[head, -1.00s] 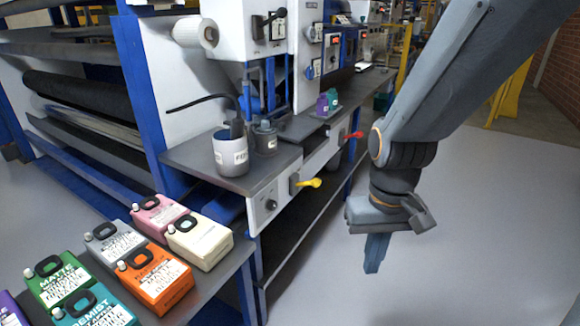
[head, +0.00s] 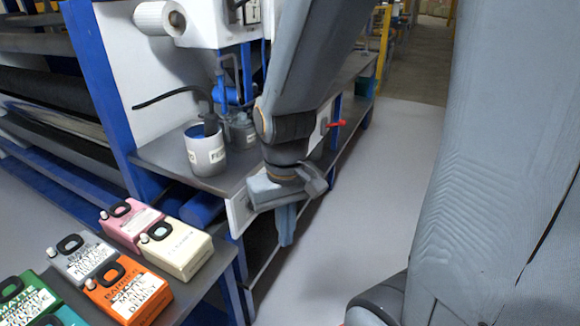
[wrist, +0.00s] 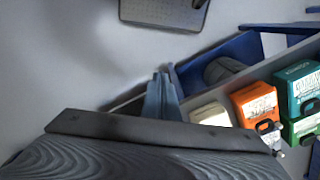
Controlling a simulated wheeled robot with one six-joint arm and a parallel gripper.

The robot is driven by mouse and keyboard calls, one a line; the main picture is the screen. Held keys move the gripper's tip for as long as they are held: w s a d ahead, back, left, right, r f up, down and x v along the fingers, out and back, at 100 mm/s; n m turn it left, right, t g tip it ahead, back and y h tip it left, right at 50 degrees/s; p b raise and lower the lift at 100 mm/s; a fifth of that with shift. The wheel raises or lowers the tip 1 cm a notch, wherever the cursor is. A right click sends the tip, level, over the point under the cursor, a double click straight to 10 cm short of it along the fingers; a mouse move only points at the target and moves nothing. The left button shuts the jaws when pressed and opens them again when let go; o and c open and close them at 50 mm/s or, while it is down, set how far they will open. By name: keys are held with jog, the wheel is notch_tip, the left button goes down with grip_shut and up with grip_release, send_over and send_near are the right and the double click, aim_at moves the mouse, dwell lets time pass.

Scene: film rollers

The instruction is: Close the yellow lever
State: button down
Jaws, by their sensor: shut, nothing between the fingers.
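The yellow lever does not show in either view now. In the head view my arm and gripper (head: 287,226) stand in front of the part of the machine's front panel where it was earlier. The gripper is shut and empty, its fingers pointing down, in front of the panel below the worktop (head: 165,156). I cannot tell if it touches anything. The shut fingers also show in the wrist view (wrist: 162,98), with no lever beside them.
A red lever (head: 337,123) is farther along the machine. A white pot (head: 205,150) stands on the worktop. Cream (head: 175,250), orange (head: 128,290), pink (head: 130,222) and other jugs stand on the near table. Grey floor (head: 375,190) lies clear to the right.

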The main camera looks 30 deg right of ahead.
jog(key=w+d+r+m+h+p, duration=0.1)
jog(key=w+d+m+p, duration=0.1)
jog(key=w, duration=0.8)
jog(key=w+d+r+m+t+h+p, duration=0.1)
jog(key=w+d+r+m+p, duration=0.1)
jog(key=w+d+m, duration=0.2)
jog(key=w+d+r+m+t+h+p, duration=0.1)
jog(key=w+d+m, duration=0.3)
jog(key=w, duration=1.2)
jog(key=d+p, duration=0.1)
jog(key=d, duration=0.3)
jog(key=shift+w+r+h, duration=0.15)
jog(key=shift+r+h, duration=0.15)
jog(key=shift+h, duration=0.1)
jog(key=shift+d, duration=0.1)
jog(key=p+x, duration=0.1)
jog(key=x, duration=0.3)
jog(key=p+x, duration=0.1)
jog(key=x, duration=0.4)
jog(key=p+x, duration=0.2)
jog(key=x, duration=0.2)
jog(key=shift+s+f, duration=0.3)
jog(key=shift+f, duration=0.2)
jog(key=shift+d+f, duration=0.15)
